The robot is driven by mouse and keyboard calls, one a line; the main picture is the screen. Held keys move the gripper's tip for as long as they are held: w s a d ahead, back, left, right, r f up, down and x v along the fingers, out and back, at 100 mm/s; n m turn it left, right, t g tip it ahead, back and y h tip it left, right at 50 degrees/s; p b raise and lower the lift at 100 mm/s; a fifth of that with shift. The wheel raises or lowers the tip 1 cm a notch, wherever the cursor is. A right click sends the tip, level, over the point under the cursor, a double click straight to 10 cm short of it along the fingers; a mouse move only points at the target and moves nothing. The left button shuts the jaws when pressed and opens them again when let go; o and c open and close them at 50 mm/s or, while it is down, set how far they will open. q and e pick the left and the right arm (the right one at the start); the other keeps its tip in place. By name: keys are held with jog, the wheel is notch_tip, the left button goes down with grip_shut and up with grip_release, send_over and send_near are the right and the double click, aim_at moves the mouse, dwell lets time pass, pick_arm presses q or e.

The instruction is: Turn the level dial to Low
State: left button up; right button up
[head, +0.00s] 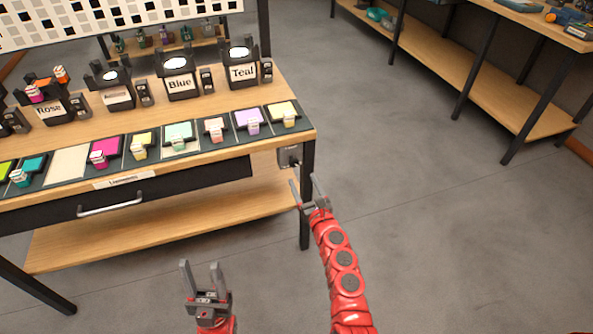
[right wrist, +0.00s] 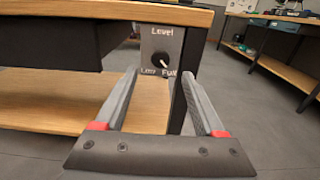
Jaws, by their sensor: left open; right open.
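The level dial (right wrist: 160,58) is a round black knob on a grey plate marked "Level" (right wrist: 162,32), with "Low" at lower left and "Full" at lower right. Its white pointer points down and right, toward "Full". In the head view the plate (head: 289,156) is at the right end of the workbench, with the dial too small to read. My right gripper (head: 304,182) is open and empty, just below and in front of the plate. In the right wrist view its fingers (right wrist: 160,78) stand apart on either side below the dial, not touching it. My left gripper (head: 200,270) is open and empty, over the floor.
The workbench (head: 215,152) carries faders with coloured patches and labelled holders, including Blue (head: 180,83) and Teal (head: 243,72). A drawer handle (head: 110,205) sticks out in front. A black bench leg (head: 306,215) stands by the plate. The floor to the right is clear.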

aim_at(295, 163)
jog(key=b+x, duration=0.3)
jog(key=x, duration=0.4)
jog(key=shift+f, duration=0.2)
jog(key=shift+w+r, duration=0.1)
jog(key=shift+w, duration=0.05)
grip_shut()
